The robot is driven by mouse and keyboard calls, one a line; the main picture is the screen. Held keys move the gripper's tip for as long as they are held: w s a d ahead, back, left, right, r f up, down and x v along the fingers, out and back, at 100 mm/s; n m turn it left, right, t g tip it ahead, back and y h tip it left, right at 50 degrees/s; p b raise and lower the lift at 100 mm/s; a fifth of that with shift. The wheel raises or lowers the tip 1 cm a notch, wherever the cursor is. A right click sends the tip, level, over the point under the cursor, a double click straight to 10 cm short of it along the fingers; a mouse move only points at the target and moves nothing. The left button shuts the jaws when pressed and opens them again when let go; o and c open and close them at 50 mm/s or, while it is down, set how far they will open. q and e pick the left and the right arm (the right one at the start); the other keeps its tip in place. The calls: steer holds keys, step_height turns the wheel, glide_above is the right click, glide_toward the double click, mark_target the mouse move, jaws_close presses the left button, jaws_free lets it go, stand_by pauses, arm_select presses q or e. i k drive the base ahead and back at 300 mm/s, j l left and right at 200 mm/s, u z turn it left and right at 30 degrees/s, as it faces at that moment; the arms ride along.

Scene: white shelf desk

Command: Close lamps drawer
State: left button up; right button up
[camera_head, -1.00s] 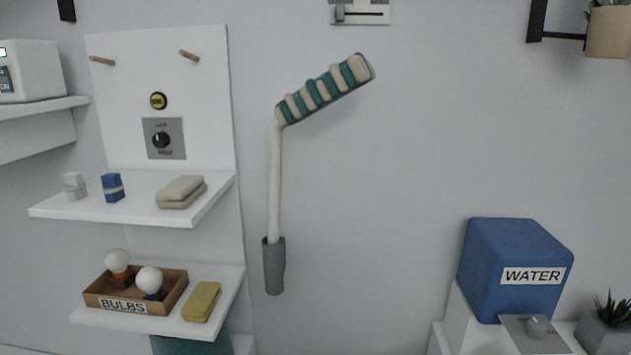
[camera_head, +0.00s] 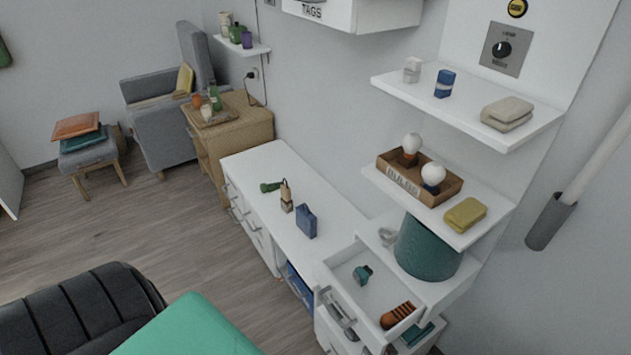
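Neither gripper is in view. At the lower right of the head view, an upper white drawer (camera_head: 378,272) is pulled out from the white desk. It holds a small teal object (camera_head: 362,274) and an orange-and-dark striped object (camera_head: 397,315). Below it, another opening shows a teal item (camera_head: 417,333), partly hidden. Further left along the desk front, a lower compartment with blue contents (camera_head: 299,284) also appears open. No lamps label is readable on any drawer, so I cannot tell which one is the lamps drawer.
The white desk top (camera_head: 262,160) holds a blue case (camera_head: 306,221) and small items. A teal cylinder (camera_head: 428,250) stands beneath a shelf with the bulbs box (camera_head: 418,178). A black ribbed object (camera_head: 75,312) and green surface (camera_head: 185,330) fill the lower left. Wood floor (camera_head: 110,225) lies open between.

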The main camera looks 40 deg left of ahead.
mark_target(366, 291)
steer(key=u, duration=0.9)
steer(key=k+l+z, duration=0.2)
